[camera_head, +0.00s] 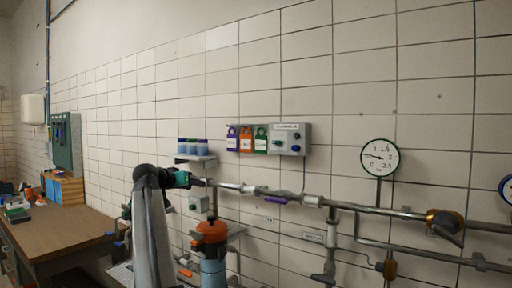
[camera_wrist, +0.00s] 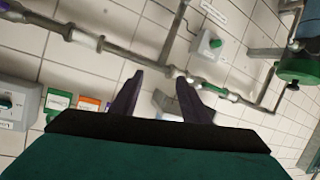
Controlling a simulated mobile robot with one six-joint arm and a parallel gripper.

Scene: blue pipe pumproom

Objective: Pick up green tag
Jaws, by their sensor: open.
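The green tag (camera_head: 261,139) hangs on the wall at the right end of a row of three tags, just left of a grey control box. In the wrist view the green tag (camera_wrist: 58,101) shows at the left, its lower part cut off by my gripper body. My gripper (camera_head: 206,182) is to the left of and below the tags in the head view, near the pipe. In the wrist view the two dark fingers of my gripper (camera_wrist: 158,85) are apart with nothing between them. The green tag lies outside the fingers, to their left.
A purple tag (camera_head: 232,138) and an orange tag (camera_head: 246,139) hang beside the green one. The grey control box (camera_head: 290,138) adjoins on the right. A horizontal pipe (camera_head: 345,208) runs below. A small shelf with blue-bodied containers (camera_head: 192,147) is left of the tags.

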